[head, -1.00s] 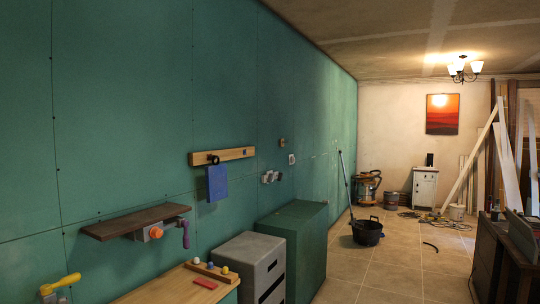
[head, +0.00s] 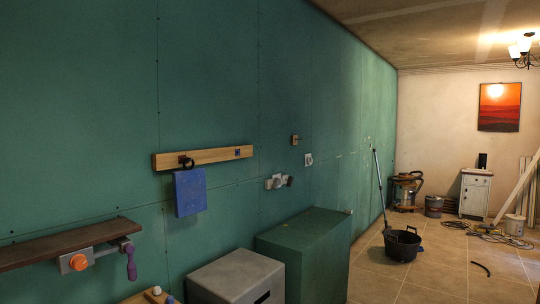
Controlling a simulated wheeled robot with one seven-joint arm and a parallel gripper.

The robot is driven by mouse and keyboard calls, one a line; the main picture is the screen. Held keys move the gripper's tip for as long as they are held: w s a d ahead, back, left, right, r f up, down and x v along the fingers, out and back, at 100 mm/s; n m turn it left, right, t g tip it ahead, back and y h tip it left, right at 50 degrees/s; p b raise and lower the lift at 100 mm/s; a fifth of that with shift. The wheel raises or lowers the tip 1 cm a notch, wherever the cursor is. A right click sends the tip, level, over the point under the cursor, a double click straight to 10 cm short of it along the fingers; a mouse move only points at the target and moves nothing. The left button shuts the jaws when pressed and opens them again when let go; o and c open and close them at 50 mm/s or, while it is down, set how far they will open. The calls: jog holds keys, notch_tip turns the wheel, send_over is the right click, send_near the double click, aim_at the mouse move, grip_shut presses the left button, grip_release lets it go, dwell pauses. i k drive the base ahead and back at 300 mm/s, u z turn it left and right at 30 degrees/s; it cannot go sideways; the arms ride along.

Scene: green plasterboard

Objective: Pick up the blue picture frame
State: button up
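A flat blue panel (head: 190,193), which looks like the blue picture frame, hangs against the green wall. It is below a wooden rail (head: 205,157), near a black ring-shaped hook (head: 186,162) on the rail. Small marks on its face are too fine to make out. How it is fixed to the hook is not clear. My gripper is not in the head view.
A dark wooden shelf (head: 60,247) with an orange knob and purple handle juts out at lower left. A grey cabinet (head: 235,275) and a green box (head: 303,243) stand along the wall below the panel. A black bucket (head: 402,246) is on the floor.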

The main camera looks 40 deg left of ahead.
aim_at(189, 184)
jog(key=i, duration=0.5)
jog(key=u, duration=1.95)
jog(key=i, duration=0.5)
jog(key=u, duration=0.1)
